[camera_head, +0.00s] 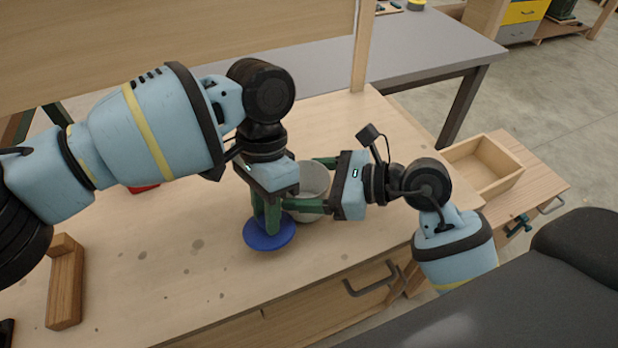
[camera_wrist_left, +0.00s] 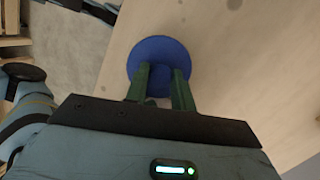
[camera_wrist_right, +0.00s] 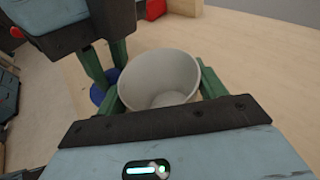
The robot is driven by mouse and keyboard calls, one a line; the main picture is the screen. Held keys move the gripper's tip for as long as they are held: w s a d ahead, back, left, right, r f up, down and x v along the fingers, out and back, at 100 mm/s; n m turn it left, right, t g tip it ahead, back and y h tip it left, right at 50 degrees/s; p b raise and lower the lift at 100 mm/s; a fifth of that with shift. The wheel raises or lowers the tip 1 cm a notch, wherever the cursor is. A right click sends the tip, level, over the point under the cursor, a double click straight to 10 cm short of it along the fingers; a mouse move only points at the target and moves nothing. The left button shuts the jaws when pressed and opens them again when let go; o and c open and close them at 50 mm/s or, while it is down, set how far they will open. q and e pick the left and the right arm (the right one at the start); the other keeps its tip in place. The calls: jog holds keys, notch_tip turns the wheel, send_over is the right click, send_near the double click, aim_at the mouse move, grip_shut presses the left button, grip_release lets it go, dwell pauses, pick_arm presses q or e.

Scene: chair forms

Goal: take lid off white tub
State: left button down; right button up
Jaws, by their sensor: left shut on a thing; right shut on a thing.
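The white tub (camera_head: 312,181) stands upright on the wooden workbench, its mouth uncovered. In the right wrist view the tub (camera_wrist_right: 160,72) looks empty inside. My right gripper (camera_head: 318,184) is shut on the tub, one green finger on each side of it. The blue round lid (camera_head: 284,237) is in front of and to the left of the tub, apart from it. My left gripper (camera_head: 267,222) is shut on the lid's knob from above; the left wrist view shows the lid (camera_wrist_left: 158,50) between its fingers. I cannot tell whether the lid touches the bench.
A wooden block (camera_head: 65,285) stands at the bench's left. A red item (camera_head: 144,188) is partly hidden behind my left arm. An open wooden box (camera_head: 482,165) is on the right. The bench front left of the lid is clear.

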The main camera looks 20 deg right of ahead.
jog(key=shift+a, duration=0.1)
jog(key=shift+f, duration=0.15)
jog(key=o, duration=1.5)
jog(key=shift+r, duration=0.25)
jog(key=v, duration=1.2)
